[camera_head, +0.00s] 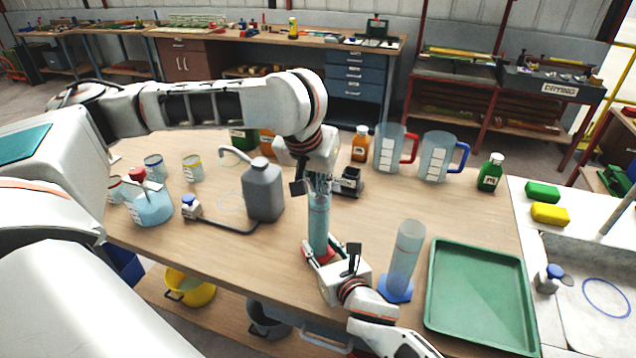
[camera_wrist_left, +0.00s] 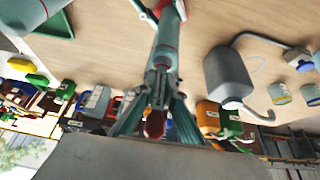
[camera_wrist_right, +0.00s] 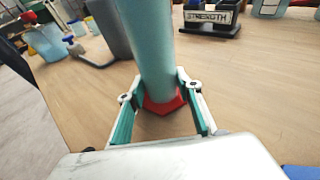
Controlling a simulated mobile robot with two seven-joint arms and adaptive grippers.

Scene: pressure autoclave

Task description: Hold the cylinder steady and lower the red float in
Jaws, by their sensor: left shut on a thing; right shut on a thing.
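A tall clear cylinder (camera_head: 318,225) with blue-green liquid and a red foot stands upright on the wooden table. My right gripper (camera_head: 322,254) is shut around its lower part; the right wrist view shows the fingers on both sides of the cylinder (camera_wrist_right: 150,45), just above the red foot (camera_wrist_right: 163,104). My left gripper (camera_head: 318,182) points down at the cylinder's top. In the left wrist view, the red end of the float (camera_wrist_left: 154,123) shows between the shut fingers, in line with the cylinder. The float's lower part is hidden, so I cannot tell how deep it sits.
A second clear cylinder (camera_head: 405,255) on a blue foot stands close to the right gripper. A green tray (camera_head: 480,345) lies at right. A grey bottle (camera_head: 263,190) stands left of the cylinder, and a STRENGTH sign block (camera_head: 348,184) stands behind it. Two jugs stand farther back.

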